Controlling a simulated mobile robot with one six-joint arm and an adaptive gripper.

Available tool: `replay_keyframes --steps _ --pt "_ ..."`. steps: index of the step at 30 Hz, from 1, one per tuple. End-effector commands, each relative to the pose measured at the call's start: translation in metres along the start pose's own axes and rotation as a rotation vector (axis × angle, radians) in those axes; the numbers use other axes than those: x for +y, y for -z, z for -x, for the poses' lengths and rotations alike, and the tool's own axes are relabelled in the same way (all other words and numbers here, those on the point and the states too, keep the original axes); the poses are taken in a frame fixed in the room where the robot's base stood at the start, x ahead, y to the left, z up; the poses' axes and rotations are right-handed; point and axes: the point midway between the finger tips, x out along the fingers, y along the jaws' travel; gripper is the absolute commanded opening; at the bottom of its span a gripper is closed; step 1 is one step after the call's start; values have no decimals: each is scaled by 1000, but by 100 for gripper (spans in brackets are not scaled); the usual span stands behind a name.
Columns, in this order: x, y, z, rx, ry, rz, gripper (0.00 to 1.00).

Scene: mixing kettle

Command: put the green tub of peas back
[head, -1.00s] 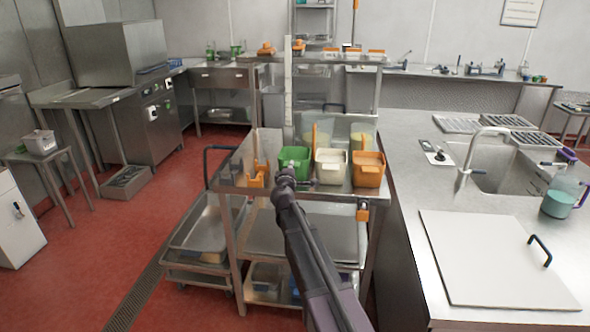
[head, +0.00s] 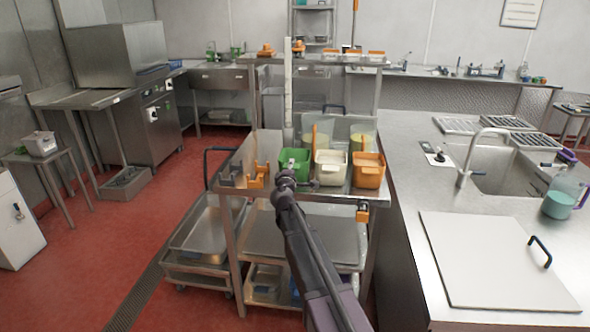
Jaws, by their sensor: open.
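The green tub (head: 294,158) stands upright on the metal trolley's top shelf (head: 238,160), left of a white tub (head: 331,165) and an orange tub (head: 368,169). Its contents are too small to make out. My gripper (head: 290,178) is at the front of the green tub, with my arm reaching up from the bottom of the head view. The gripper is open. It overlaps the tub's lower front in the picture, and I cannot tell whether it touches it.
Orange holders (head: 258,175) stand left of the green tub. Clear containers stand behind the tubs. A steel counter with a sink (head: 510,172), a white board (head: 490,255) and a jug of teal liquid (head: 560,200) is on the right. Red floor (head: 110,240) is open at left.

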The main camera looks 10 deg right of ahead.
Motion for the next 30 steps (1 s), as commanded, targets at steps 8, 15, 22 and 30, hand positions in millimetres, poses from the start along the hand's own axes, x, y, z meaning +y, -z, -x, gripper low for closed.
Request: replay_keyframes --steps 8,15,22,30 --pt "0 -1 34 1 0 0 45" --pt "0 -2 74 1 0 0 45" --pt "0 -2 106 0 0 0 45" --pt "0 0 120 0 0 0 45"
